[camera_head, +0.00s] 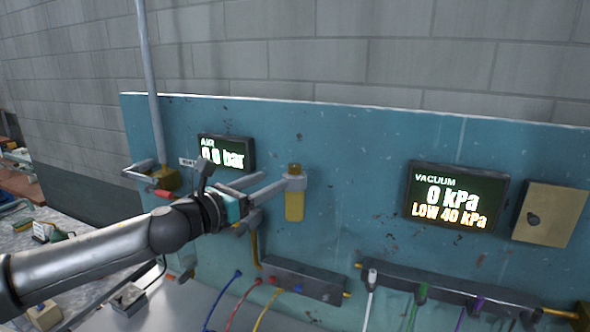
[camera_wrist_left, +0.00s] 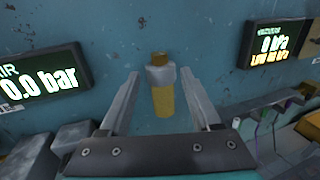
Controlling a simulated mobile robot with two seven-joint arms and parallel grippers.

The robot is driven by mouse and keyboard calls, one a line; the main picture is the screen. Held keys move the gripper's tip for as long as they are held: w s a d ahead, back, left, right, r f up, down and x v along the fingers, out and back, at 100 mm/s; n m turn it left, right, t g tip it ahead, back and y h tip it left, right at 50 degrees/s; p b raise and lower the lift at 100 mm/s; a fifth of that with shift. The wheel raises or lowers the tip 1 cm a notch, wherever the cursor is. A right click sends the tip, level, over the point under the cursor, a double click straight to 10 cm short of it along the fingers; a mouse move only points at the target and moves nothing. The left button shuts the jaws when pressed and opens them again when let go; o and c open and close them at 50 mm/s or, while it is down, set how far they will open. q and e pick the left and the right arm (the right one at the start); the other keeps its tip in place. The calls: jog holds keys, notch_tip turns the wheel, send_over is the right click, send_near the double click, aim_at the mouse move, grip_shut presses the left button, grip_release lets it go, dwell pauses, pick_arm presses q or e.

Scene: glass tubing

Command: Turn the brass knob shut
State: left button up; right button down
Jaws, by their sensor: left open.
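The brass knob (camera_head: 294,168) sits on top of a grey collar above a yellow bowl (camera_head: 294,206) on the blue panel. It also shows in the left wrist view (camera_wrist_left: 160,58), upper centre. My left gripper (camera_head: 275,181) is open, its fingers pointing toward the panel at the knob unit. In the left wrist view the two fingers (camera_wrist_left: 160,82) stand on either side of the unit, with nothing held between them. I cannot tell how far the fingertips are from it. The AIR display (camera_head: 227,153) reads 0.0 bar. My right gripper is not in view.
A brass valve (camera_head: 168,179) with a red handle joins a vertical pipe at left. The VACUUM display (camera_head: 456,198) reads 0 kPa, LOW 40 kPa. A yellow box (camera_head: 550,214) is at right. Manifolds with coloured hoses (camera_head: 305,280) run along the panel's lower part.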

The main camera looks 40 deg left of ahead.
aim_at(291, 172)
pick_arm(q)
jog(key=w, duration=0.4)
jog(key=shift+w+a, duration=0.1)
jog(key=shift+w, duration=0.05)
jog(key=shift+w+b, duration=0.4)
jog(key=shift+w, duration=0.8)
jog(key=shift+w+f+b, duration=0.2)
jog(key=shift+w+b, duration=0.7)
jog(key=shift+b, duration=0.3)
jog(key=shift+w+a+r+b, duration=0.1)
jog(key=shift+w+r+b, duration=0.05)
jog(key=shift+w+b, duration=0.4)
jog(key=shift+c, duration=0.3)
grip_shut()
